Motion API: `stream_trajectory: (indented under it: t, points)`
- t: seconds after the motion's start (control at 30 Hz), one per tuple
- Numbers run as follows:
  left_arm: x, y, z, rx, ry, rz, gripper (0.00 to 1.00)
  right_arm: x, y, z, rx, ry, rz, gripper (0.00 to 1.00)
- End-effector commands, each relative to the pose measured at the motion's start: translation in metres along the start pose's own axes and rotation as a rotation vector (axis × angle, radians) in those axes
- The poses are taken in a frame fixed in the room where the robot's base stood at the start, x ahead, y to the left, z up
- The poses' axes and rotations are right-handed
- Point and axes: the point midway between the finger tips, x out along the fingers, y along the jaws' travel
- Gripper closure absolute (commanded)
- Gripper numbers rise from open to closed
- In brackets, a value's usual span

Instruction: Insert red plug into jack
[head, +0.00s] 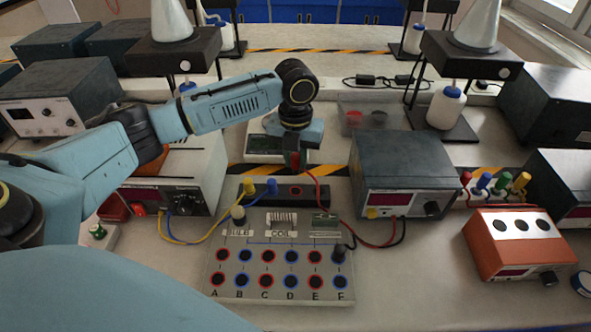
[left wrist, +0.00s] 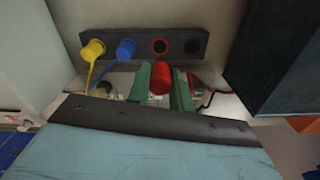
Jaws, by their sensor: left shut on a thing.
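The red plug (left wrist: 160,78) is between the two green fingers of my left gripper (left wrist: 162,88), which is shut on it; a red wire trails to the right. In the head view the left gripper (head: 292,160) hangs above the back of the black socket strip (head: 315,194), the red plug (head: 295,160) between its fingers. The strip holds a yellow plug (left wrist: 93,49), a blue plug (left wrist: 126,48), an empty red-ringed jack (left wrist: 160,46) and an empty black jack (left wrist: 192,46). The red plug is apart from the red-ringed jack. My right gripper is out of view.
A grey circuit board (head: 280,243) with lettered sockets stands in front of the strip. A dark-topped power supply (head: 400,170) is close on the right, and a white meter box (head: 180,180) on the left. An orange box (head: 515,242) stands far right.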

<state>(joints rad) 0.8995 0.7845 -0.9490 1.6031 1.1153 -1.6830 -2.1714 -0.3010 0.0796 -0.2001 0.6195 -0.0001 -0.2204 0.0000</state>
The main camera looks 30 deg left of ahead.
Motion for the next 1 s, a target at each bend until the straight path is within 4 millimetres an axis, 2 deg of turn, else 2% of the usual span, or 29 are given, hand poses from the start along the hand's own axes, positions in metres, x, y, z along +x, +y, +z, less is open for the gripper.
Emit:
stream_trajectory:
  t: [0.13,0.57,1.0]
  points:
    - [-0.012,0.000,0.000,-0.001,0.000,0.001,1.00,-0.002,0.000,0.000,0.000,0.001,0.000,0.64]
    - [-0.013,-0.001,-0.002,-0.013,0.002,0.001,1.00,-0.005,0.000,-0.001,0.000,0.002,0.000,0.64]
    - [-0.016,-0.010,-0.024,-0.265,0.004,0.002,1.00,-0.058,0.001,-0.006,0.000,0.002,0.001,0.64]
